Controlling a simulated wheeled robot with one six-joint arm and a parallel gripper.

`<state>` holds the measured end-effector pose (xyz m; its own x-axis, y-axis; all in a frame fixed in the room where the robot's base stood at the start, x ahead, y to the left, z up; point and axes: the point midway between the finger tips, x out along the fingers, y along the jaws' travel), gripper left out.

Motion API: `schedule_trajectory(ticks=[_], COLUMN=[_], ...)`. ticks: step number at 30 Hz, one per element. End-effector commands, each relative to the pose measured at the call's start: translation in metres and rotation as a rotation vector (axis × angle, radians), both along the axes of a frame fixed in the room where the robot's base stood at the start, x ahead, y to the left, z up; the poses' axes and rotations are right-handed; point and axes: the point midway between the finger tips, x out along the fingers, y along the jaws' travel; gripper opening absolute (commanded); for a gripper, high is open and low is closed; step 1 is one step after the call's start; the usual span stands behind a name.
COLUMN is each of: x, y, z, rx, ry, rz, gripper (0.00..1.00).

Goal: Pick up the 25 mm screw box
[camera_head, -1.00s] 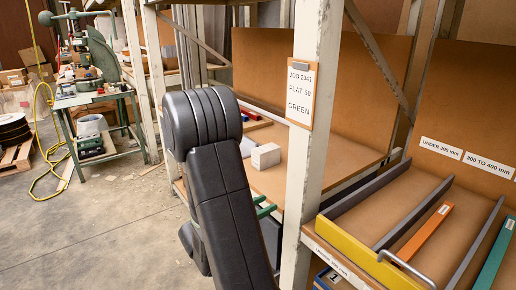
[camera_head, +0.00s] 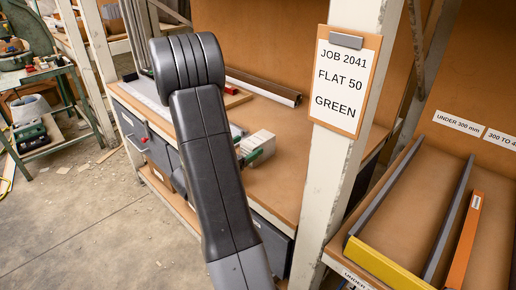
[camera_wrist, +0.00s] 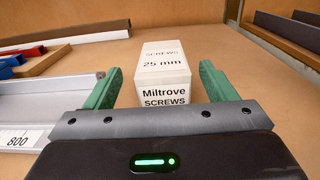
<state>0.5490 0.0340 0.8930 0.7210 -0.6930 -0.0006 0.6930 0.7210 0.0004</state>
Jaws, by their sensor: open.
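The 25 mm screw box (camera_wrist: 165,72) is a pale box with "SCREWS 25 mm" on its top and "Miltrove SCREWS" on its near face. It stands on the brown bench top in the wrist view, straight ahead. My gripper (camera_wrist: 160,85) is open, its green fingers on either side of the box's near end, with a gap visible at the left finger. In the head view the box (camera_head: 260,143) sits on the bench, and the green fingers (camera_head: 250,157) show beside it; my arm hides part of the gripper.
A metal rule marked 800 (camera_wrist: 35,115) lies left of the gripper. Red and blue pieces (camera_wrist: 15,60) lie beyond it. A white post with a job card (camera_head: 345,80) stands right of the bench. A rack with a yellow front (camera_head: 385,265) is further right.

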Motion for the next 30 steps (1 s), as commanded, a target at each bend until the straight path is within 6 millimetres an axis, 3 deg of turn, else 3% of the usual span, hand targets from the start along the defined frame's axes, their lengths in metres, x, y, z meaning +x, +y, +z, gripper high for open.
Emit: schedule_trajectory(ticks=[16,26,30], x=[0.034,0.038,0.038], y=[-0.038,-0.041,-0.041], z=[0.003,0.002,0.002], rx=[-0.001,0.0,0.0], ry=[-0.001,0.0,0.0], rz=[-0.002,0.001,0.001], gripper=[0.78,0.78,0.51])
